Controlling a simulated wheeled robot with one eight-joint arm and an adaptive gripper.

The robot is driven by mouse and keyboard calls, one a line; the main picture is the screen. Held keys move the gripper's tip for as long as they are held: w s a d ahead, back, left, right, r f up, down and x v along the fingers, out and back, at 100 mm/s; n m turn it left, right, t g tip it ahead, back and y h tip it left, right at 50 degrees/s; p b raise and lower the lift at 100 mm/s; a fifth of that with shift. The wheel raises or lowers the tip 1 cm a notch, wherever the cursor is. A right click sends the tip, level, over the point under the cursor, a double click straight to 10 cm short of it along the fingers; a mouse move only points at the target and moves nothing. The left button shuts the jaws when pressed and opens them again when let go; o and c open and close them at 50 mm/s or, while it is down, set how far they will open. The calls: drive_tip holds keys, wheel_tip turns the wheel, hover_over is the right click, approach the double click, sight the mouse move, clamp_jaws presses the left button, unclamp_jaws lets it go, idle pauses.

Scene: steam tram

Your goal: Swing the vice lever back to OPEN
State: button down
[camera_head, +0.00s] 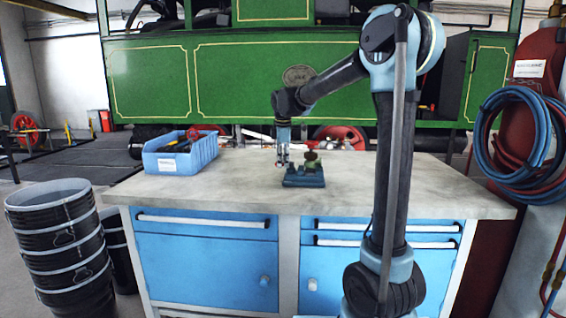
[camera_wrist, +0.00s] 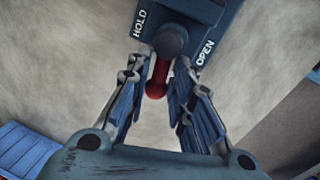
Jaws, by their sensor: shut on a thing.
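In the wrist view the vice (camera_wrist: 196,12) shows the white words HOLD on the left and OPEN on the right. Its lever (camera_wrist: 158,78) has a dark round pivot and a red end that points down and slightly left, between the two words. My gripper (camera_wrist: 161,72) has its fingers on both sides of the red end and is shut on it. In the head view my gripper (camera_head: 283,160) is at the vice's left side.
A blue bin (camera_head: 181,158) with tools stands at the left of the grey workbench (camera_head: 400,185). The bench top right of the vice is clear except where my arm crosses the view. A green tram (camera_head: 150,85) stands behind. Hoses (camera_head: 510,130) hang at the far right.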

drive_tip(key=n, duration=0.3)
drive_tip(key=s+n, duration=0.1)
drive_tip(key=shift+d+y, duration=0.4)
drive_tip(key=shift+s+d+n+g+y, duration=0.15)
drive_tip(key=shift+n, duration=0.75)
drive_tip(key=shift+s+d+n+g+y, duration=0.15)
drive_tip(key=shift+n, duration=0.75)
drive_tip(key=c, duration=1.6)
unclamp_jaws()
drive_tip(key=shift+s, duration=0.1)
drive_tip(key=r, duration=0.4)
drive_tip(key=s+d+r, duration=0.1)
drive_tip(key=r, duration=0.6)
drive_tip(key=shift+s+d+r, duration=0.2)
drive_tip(key=shift+d+r, duration=0.15)
